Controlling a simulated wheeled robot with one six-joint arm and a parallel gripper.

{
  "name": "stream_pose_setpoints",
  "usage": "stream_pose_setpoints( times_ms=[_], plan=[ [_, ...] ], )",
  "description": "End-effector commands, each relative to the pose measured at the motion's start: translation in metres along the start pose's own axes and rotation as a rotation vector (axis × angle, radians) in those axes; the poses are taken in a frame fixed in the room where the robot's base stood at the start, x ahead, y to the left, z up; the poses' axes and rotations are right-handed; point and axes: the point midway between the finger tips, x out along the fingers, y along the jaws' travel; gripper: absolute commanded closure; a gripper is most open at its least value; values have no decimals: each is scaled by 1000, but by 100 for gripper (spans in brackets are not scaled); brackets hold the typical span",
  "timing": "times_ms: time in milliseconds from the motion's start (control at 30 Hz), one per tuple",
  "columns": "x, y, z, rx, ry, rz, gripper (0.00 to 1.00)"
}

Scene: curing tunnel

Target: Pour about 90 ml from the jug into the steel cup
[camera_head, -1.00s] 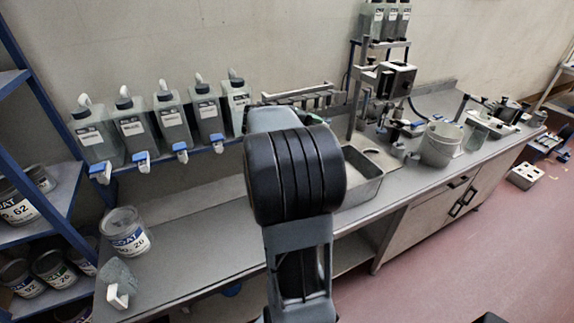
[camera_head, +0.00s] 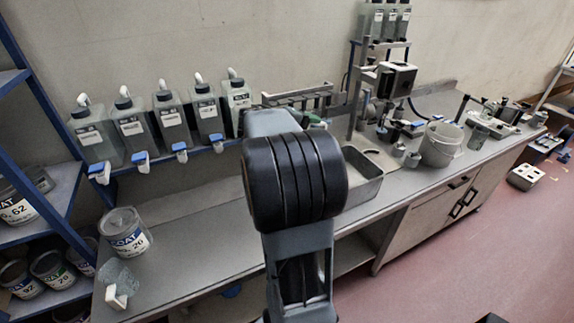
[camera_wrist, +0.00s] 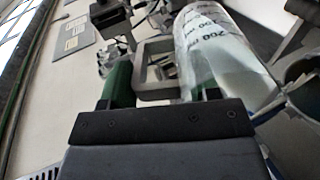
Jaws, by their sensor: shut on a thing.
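The jug (camera_wrist: 222,50) is clear with printed volume marks. It shows large in the wrist view, leaning across the upper right, and its inside looks pale. My gripper (camera_wrist: 160,88), with green fingers, is shut on the jug; the exact contact is hard to see. In the head view my arm hides the gripper and the held jug. A small grey metal cup (camera_head: 412,159), which looks like the steel cup, stands on the bench left of the bucket. A round grey opening (camera_wrist: 302,72) shows beside the jug in the wrist view; I cannot tell whether it is that cup.
A steel basin (camera_head: 365,185) lies behind my arm. Several dispenser bottles (camera_head: 131,127) line the wall. A paint can (camera_head: 124,236) and a clear vessel (camera_head: 116,278) stand at left.

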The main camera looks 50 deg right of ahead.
Motion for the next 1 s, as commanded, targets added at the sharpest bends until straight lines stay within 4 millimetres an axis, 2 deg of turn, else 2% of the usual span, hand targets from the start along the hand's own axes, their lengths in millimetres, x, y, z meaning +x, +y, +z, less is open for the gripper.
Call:
stream_pose_setpoints(
  times_ms=[1000],
  plan=[
    [-11, 0, -2, 1, 4, 84, 81]
  ],
)
